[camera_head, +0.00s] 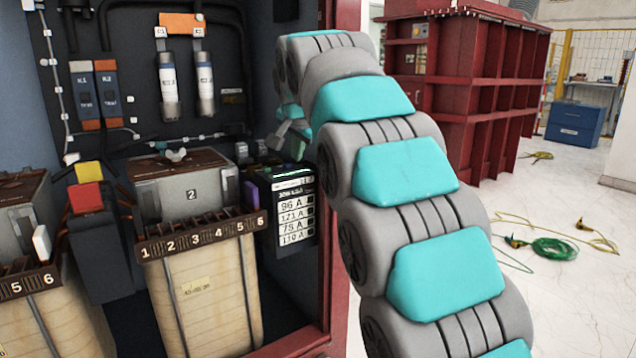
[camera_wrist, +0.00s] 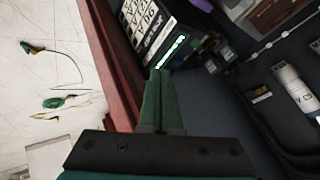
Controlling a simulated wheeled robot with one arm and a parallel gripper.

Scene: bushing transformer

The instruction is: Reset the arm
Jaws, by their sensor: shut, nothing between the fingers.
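My arm (camera_head: 405,175), grey with turquoise covers, reaches up from the lower right and bends over at the cabinet's right edge. My gripper (camera_wrist: 162,73) shows in the wrist view with its two green fingers together and nothing between them. Its tips point toward a dark meter box with white number labels and a lit green strip (camera_wrist: 172,50). I cannot tell whether they touch it. In the head view the meter box (camera_head: 294,213) hangs inside the cabinet at the right, and the gripper is largely hidden by the arm.
The cabinet's red frame (camera_head: 333,250) stands close beside my arm. Green and yellow cables (camera_head: 555,248) lie on the pale floor at right, which is otherwise mostly clear.

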